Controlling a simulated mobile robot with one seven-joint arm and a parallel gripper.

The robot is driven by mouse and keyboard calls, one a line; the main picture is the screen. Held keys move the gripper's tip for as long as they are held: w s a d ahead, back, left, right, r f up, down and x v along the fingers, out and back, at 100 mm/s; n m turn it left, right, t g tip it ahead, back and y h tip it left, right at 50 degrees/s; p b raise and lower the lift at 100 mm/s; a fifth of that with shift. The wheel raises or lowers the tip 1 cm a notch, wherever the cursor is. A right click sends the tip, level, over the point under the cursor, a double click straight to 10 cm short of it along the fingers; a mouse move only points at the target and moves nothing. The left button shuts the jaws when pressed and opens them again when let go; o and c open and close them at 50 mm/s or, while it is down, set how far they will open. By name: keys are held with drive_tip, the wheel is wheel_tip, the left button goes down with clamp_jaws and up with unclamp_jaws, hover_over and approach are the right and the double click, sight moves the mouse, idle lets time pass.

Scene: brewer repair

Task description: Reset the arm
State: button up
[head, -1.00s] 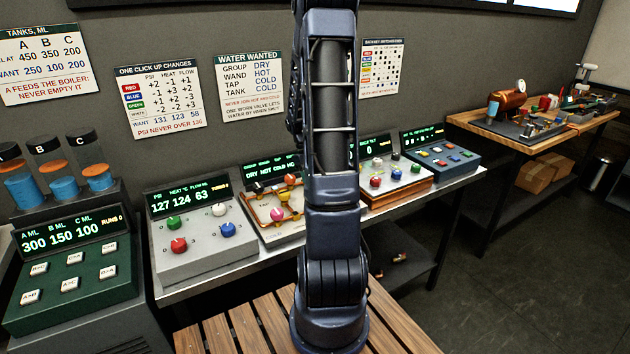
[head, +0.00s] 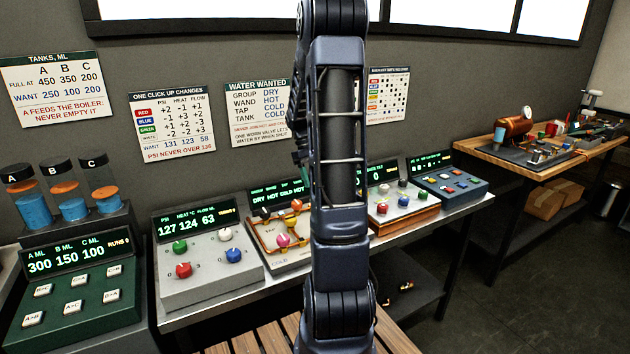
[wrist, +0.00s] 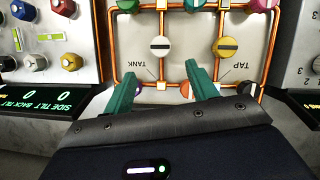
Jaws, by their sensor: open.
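The fingers point toward the valve panel (wrist: 188,72) with copper pipes and coloured knobs. The TANK knob (wrist: 160,46) and the TAP knob (wrist: 225,47) lie beyond the fingertips. Whether the fingers touch the panel, I cannot tell. In the head view the valve panel (head: 270,235) is partly hidden behind my arm.
Left of the arm stand a grey panel (head: 200,285) with red, white and blue knobs, and a green button box (head: 85,320) below three tanks (head: 68,200). To the right are a tilt panel (head: 412,212) and a blue button box (head: 450,185). A wooden workbench (head: 490,150) stands far right.

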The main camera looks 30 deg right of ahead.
idle(0.3)
drive_tip(key=s+a+r+m+t, duration=0.1)
drive_tip(key=s+a+r+t, duration=0.3)
drive_tip(key=s+a+r, duration=0.5)
drive_tip(key=s+a+r+t, duration=0.2)
drive_tip(key=s+a, duration=0.3)
drive_tip(key=s, duration=0.1)
drive_tip(key=s+a+r+m+t+y, duration=0.1)
drive_tip(key=s+a+t, duration=0.2)
drive_tip(key=s+a, duration=0.2)
drive_tip(key=shift+s+r, duration=0.35)
drive_tip(key=shift+s, duration=0.7)
drive_tip(key=shift+d, duration=0.1)
idle(0.7)
